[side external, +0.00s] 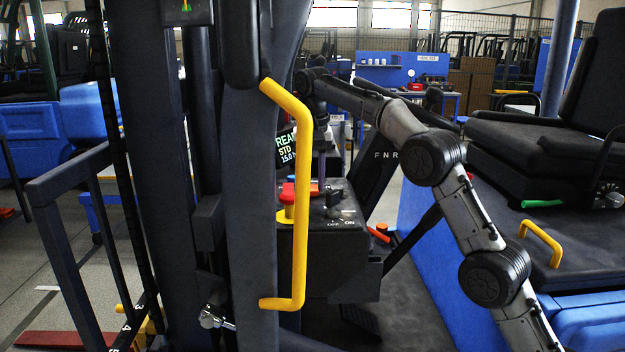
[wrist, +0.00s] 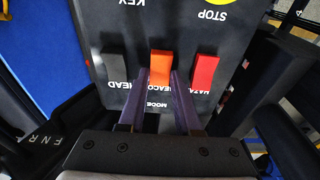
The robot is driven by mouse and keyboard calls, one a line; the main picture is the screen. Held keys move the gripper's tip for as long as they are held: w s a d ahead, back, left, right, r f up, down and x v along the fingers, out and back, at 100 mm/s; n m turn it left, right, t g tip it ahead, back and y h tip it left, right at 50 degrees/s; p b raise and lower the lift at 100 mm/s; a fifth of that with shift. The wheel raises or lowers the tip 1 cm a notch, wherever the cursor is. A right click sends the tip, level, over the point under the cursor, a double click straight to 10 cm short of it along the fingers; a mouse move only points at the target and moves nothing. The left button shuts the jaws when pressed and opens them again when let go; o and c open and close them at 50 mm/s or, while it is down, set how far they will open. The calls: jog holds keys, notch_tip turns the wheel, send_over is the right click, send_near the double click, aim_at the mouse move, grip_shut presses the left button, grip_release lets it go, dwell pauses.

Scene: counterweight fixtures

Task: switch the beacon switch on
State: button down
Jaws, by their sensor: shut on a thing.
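The beacon switch (wrist: 160,68) is an orange lever in the middle of a row of three on the dark control panel (wrist: 180,30), its label partly covered by my fingers. My gripper (wrist: 161,84) is shut on the orange lever, with one finger on each side of it. The panel text is upside down in the wrist view. In the side external view my gripper (side external: 323,165) is above the console (side external: 315,245), partly behind the yellow grab handle. From there I cannot tell the lever's position clearly.
A dark headlight lever (wrist: 115,67) and a red hazard lever (wrist: 205,71) flank the beacon switch closely. A red stop button (side external: 287,196) and an OFF/ON key (side external: 335,198) sit on the console. The yellow grab handle (side external: 304,190) and a seat (side external: 540,120) are nearby.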

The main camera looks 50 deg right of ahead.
jog(key=shift+r, duration=0.1)
dwell(0.3)
jog(key=c, duration=0.6)
grip_release()
jog(key=shift+w+r, duration=0.1)
jog(key=shift+r, duration=1.25)
jog(key=s+a+r, duration=0.2)
jog(key=s+r, duration=0.8)
jog(key=s, duration=0.4)
jog(key=shift+r, duration=0.1)
